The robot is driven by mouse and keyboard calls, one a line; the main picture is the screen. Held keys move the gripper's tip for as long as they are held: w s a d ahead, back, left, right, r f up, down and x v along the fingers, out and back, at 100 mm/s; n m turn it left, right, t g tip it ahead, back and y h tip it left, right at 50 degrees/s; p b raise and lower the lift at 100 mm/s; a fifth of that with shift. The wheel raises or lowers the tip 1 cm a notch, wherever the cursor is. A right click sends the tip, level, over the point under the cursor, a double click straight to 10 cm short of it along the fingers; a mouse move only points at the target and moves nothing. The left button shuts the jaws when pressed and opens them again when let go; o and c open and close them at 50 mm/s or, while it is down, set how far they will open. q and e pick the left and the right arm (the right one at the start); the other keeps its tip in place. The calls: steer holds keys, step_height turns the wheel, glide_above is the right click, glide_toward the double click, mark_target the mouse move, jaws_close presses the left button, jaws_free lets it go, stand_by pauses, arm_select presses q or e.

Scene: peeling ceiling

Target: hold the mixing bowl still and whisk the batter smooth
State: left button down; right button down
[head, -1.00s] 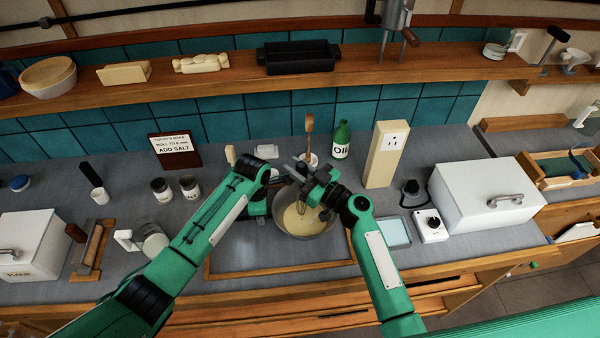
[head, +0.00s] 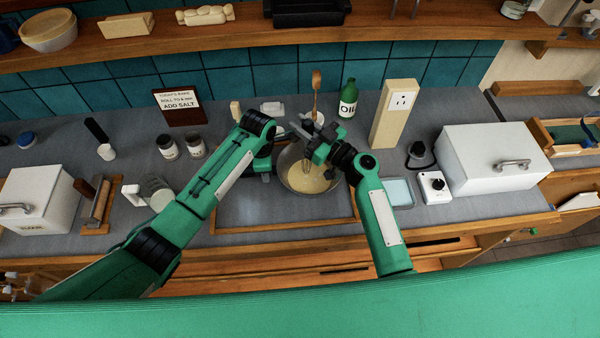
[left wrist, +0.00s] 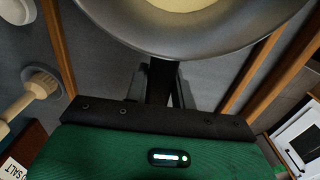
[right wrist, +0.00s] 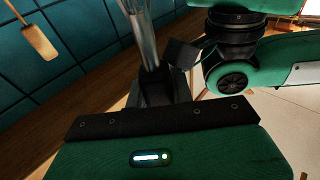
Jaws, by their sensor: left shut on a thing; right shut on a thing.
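The metal mixing bowl (head: 326,188) sits on the counter with pale batter (head: 318,180) in it. My left gripper (head: 268,172) is at the bowl's left side, partly hidden by its arm. In the left wrist view its fingers (left wrist: 163,84) are shut on the bowl's rim (left wrist: 180,42), with batter (left wrist: 188,6) above. My right gripper (head: 309,140) is above the bowl, shut on the whisk. The whisk (head: 305,168) points down into the bowl, its tip at the batter. In the right wrist view the whisk's metal shaft (right wrist: 142,35) rises from between the fingers (right wrist: 165,85).
A wooden spoon (head: 316,82) stands upright behind the bowl, near a green oil bottle (head: 348,98) and an outlet post (head: 396,115). Jars (head: 167,147) and a glass jug (head: 157,190) are left. A white box (head: 492,160) and a small dial box (head: 434,187) are right.

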steer(key=shift+s, duration=0.1)
steer(key=shift+v, duration=0.85)
steer(key=shift+s+a+r, duration=0.1)
steer(key=shift+r, duration=3.25)
steer(key=shift+r, duration=2.5)
steer(key=shift+f, duration=0.1)
steer(key=shift+f, duration=1.4)
